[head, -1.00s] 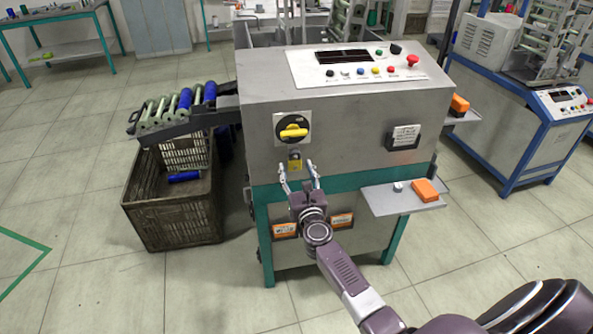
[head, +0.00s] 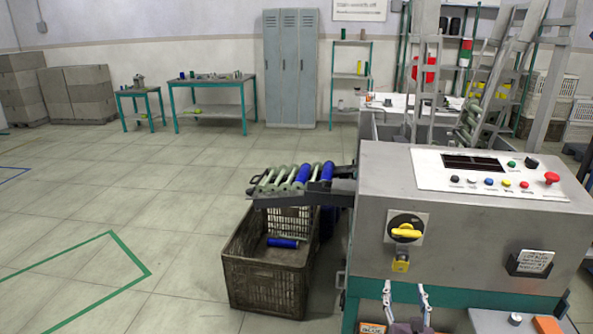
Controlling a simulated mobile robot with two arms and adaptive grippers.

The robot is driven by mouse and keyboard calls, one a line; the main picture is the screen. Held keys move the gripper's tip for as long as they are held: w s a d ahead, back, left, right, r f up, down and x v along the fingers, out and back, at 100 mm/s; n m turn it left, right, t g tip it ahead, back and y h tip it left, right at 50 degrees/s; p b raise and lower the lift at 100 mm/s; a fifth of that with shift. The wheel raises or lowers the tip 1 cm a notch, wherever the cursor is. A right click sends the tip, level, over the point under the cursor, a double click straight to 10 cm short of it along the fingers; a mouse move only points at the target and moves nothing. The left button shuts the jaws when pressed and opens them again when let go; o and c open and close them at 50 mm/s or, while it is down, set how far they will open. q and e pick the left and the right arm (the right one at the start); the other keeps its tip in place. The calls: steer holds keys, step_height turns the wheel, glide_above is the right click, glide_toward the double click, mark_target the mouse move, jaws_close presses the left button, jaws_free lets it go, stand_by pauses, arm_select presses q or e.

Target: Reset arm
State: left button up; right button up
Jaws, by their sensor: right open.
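My right gripper (head: 408,304) shows at the bottom edge of the head view. Its two fingers point up and stand apart, with nothing between them. It is in front of the machine (head: 378,194), below the yellow rotary switch (head: 405,231) and the yellow padlock (head: 400,263). The rest of my right arm is cut off by the lower picture edge. My left gripper is not in view.
A dark crate (head: 262,284) with a blue bobbin (head: 283,243) inside stands on the floor left of the machine, under a chute (head: 300,197) of bobbins. An orange item (head: 547,325) lies on the side shelf. The left floor is clear.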

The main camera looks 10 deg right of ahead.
step_height(320, 180, up, 6)
steer(key=p, duration=0.5)
steer(key=s+a+f+n+g+y+b, duration=0.1)
steer(key=s+a+f+n+y, duration=0.15)
steer(key=f+n, duration=0.5)
steer(key=s+a+f+n+g+y, duration=0.1)
steer(key=a+f+n, duration=0.25)
steer(key=f, duration=0.65)
steer(key=s+a+f+n+g+y, duration=0.1)
steer(key=s+a+f+n+g, duration=0.2)
steer(key=s+f+n, duration=0.55)
steer(key=s+a+f+n+g+y, duration=0.25)
steer(key=s+f+n, duration=0.25)
steer(key=f, duration=0.6)
steer(key=s+f+n+g, duration=0.3)
steer(key=s+f+n, duration=0.2)
steer(key=s, duration=0.7)
steer(key=s+f+n+g+h, duration=0.1)
steer(key=s+f+n, duration=0.5)
steer(key=s, duration=0.6)
steer(key=s+f+n+g, duration=0.4)
steer(key=s+f+n, duration=0.2)
steer(key=s, duration=0.6)
steer(key=shift+s+d+f+n+g, duration=0.15)
steer(key=shift+d+f+n+g, duration=0.05)
steer(key=shift+d+n+g, duration=0.2)
